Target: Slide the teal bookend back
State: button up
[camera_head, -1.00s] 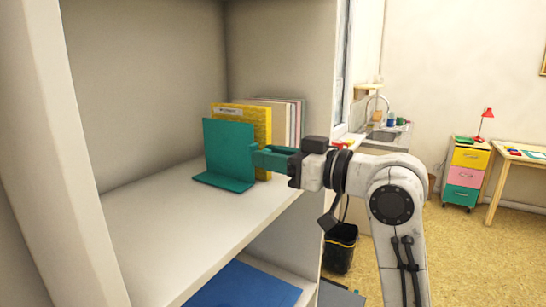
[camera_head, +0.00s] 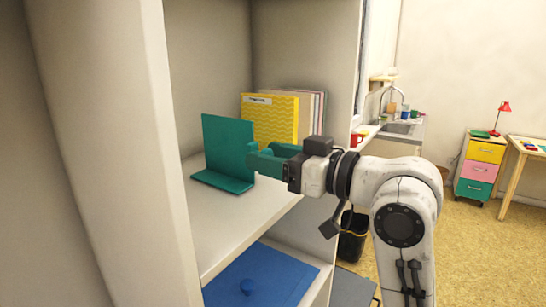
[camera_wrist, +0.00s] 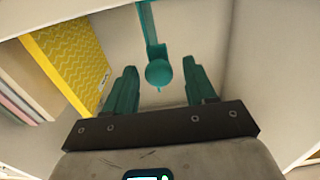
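The teal bookend (camera_head: 228,150) stands upright on the shelf board (camera_head: 215,235), its flat foot on the board. It is apart from the yellow patterned file (camera_head: 280,118), which stands behind and to its right. My gripper (camera_head: 264,161) has teal fingers and is at the bookend's right edge; contact is unclear. In the wrist view my gripper (camera_wrist: 160,68) is open, with its fingers spread either side of a round teal knob (camera_wrist: 159,73). The bookend's thin upright part (camera_wrist: 148,22) shows beyond the knob. The yellow file (camera_wrist: 68,62) is at left there.
Pale files (camera_head: 312,110) stand beside the yellow one against the shelf's side wall (camera_head: 342,85). A thick white upright (camera_head: 110,120) bounds the shelf at left. A blue knobbed lid or box (camera_head: 285,270) lies on the shelf below. Bare board lies left of the bookend.

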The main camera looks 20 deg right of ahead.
jog(key=b+v, duration=0.1)
jog(key=v, duration=0.9)
jog(key=shift+s+d, duration=0.25)
jog(key=shift+s, duration=0.05)
jog(key=s+f+m+g+h, duration=0.2)
jog(key=f+m+g+h, duration=0.1)
jog(key=f, duration=1.4)
jog(key=s+f+m+g+h, duration=0.3)
jog(key=f+m, duration=0.1)
jog(key=f, duration=1.2)
jog(key=s+d+f+g+h, duration=0.2)
jog(key=s+f+g, duration=0.1)
jog(key=s+f, duration=0.6)
jog(key=s+d+f+g+h, duration=0.2)
jog(key=s+f+g, duration=0.2)
jog(key=s+f, duration=0.5)
jog(key=s, duration=0.4)
jog(key=shift+d+f+m+g+h, duration=0.2)
jog(key=shift+f+m+g+h, duration=0.1)
jog(key=shift+f+h, duration=0.1)
